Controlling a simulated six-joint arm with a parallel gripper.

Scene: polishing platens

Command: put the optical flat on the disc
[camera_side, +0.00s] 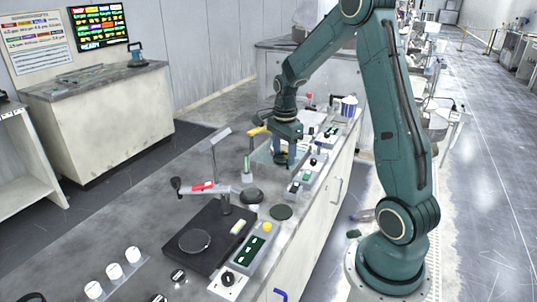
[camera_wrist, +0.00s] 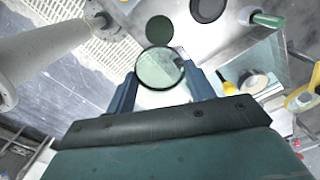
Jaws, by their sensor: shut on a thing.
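The optical flat (camera_wrist: 158,70) is a clear, greenish round glass with a dark rim, seen in the wrist view. My gripper (camera_wrist: 163,80) is shut on it, with one blue finger at each side. In the side view my gripper (camera_side: 281,160) is low over the far part of the bench, and the flat is too small to make out there. A dark green disc (camera_wrist: 159,31) lies beyond the flat in the wrist view, apart from it in the picture. In the side view the green disc (camera_side: 281,212) lies on the bench near its right edge, nearer the camera than my gripper.
A darker round piece (camera_side: 251,196) lies beside the green disc. A black platen machine (camera_side: 194,241), a control box (camera_side: 245,262), a lamp-like stand (camera_side: 213,150) and a green-handled tool (camera_side: 246,168) stand around. Switch boxes (camera_side: 302,183) line the right edge.

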